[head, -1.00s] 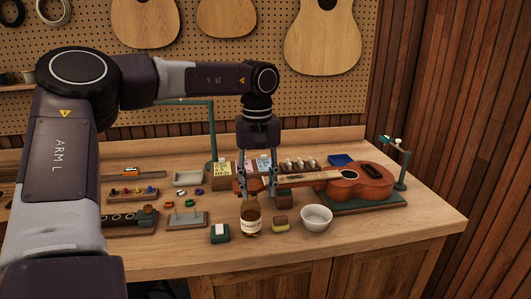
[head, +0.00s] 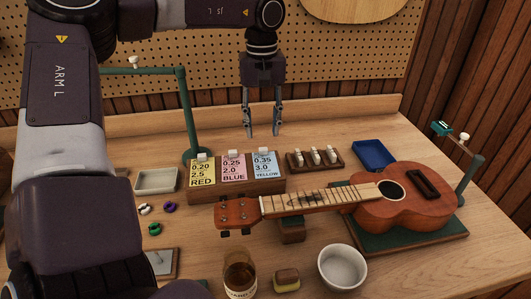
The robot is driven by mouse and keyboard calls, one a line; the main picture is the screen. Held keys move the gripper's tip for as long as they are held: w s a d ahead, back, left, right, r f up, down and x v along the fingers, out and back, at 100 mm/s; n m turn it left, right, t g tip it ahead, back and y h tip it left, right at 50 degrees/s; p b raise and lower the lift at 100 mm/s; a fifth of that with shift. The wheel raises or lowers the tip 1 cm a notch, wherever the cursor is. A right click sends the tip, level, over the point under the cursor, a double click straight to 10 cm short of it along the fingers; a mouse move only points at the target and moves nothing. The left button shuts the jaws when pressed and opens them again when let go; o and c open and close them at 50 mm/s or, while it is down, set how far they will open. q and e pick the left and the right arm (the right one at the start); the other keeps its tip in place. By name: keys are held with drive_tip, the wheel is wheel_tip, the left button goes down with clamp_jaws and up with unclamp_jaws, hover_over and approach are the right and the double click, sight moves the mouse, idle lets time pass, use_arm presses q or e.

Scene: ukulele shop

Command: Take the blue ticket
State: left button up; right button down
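Three tickets stand in a row in a wooden block (head: 240,191). The left one is a yellow ticket (head: 202,173) printed "0.20 2.5 RED". The middle one is a pink ticket (head: 233,169) printed "0.25 2.0 BLUE". The right one is a light blue ticket (head: 265,165) printed "0.35 3.0 YELLOW". Each has a small white tab on top. My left gripper (head: 263,133) points down, open and empty, its fingers apart above the right end of the block in the picture. My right gripper is not in view.
A ukulele (head: 400,200) lies on a green mat, its neck reaching just in front of the block. A rack with white-topped pieces (head: 315,158) and a blue tray (head: 374,155) are to the right. A green post (head: 185,115) stands left. A white bowl (head: 342,267) and a bottle (head: 239,272) are in front.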

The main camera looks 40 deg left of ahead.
sight(264, 150)
use_arm(q)
drive_tip(key=shift+s+d+f, duration=0.1)
drive_tip(key=shift+f, duration=0.35)
drive_tip(key=shift+s+d+f, duration=0.1)
drive_tip(key=shift+f, duration=0.3)
drive_tip(key=f, duration=0.1)
drive_tip(key=f+p, duration=0.1)
drive_tip(key=f, duration=0.2)
drive_tip(key=shift+w+f, duration=0.25)
drive_tip(key=shift+f, duration=0.1)
drive_tip(key=c, duration=0.9)
